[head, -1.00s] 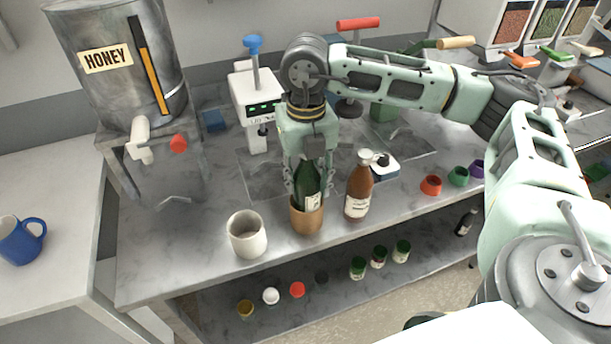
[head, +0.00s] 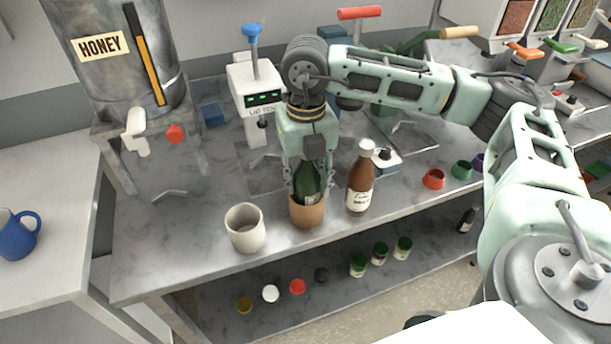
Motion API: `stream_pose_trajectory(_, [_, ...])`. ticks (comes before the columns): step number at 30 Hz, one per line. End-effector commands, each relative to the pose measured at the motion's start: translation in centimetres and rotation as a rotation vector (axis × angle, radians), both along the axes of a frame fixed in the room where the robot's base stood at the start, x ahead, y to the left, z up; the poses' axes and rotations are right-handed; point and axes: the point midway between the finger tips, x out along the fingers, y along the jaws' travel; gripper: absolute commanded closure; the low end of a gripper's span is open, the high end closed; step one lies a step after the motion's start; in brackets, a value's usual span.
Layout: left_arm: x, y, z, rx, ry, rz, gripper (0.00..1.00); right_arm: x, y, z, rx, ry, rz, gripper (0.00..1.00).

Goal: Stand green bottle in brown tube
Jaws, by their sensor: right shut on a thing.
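The green bottle (head: 308,184) stands upright with its lower part inside the brown tube (head: 307,213), near the front edge of the counter. My right gripper (head: 309,181) comes down from above and is shut on the green bottle, with its fingers on either side of it. The bottle's neck is hidden by the gripper. The bottle's base is hidden inside the tube. My left gripper is not in view.
A brown bottle (head: 360,185) stands close to the right of the tube. A cream cup (head: 245,229) stands to its left. The honey dispenser (head: 121,65) is at the left. Small coloured rings (head: 433,179) lie to the right. Several jars sit on the shelf below.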

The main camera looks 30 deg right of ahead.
Motion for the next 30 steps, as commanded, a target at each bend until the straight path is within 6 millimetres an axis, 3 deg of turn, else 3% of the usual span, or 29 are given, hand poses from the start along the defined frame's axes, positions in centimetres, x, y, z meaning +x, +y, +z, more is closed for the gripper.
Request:
stream_pose_trajectory(8, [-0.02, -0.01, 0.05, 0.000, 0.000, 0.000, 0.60, 0.06, 0.02, 0.16, 0.001, -0.003, 0.000, 1.00])
stream_pose_trajectory(9, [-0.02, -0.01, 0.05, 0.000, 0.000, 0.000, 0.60, 0.06, 0.02, 0.16, 0.001, -0.003, 0.000, 0.57])
stream_pose_trajectory(15, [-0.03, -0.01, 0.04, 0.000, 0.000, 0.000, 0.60, 0.05, 0.02, 0.11, 0.000, -0.002, 0.000, 0.40])
stream_pose_trajectory(23, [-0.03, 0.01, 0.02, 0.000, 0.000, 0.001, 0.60, -0.03, -0.01, -0.05, 0.000, 0.002, 0.000, 0.37])
stream_pose_trajectory(30, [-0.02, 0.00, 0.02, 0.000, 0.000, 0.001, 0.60, -0.01, 0.00, 0.00, 0.000, 0.001, 0.000, 0.17])
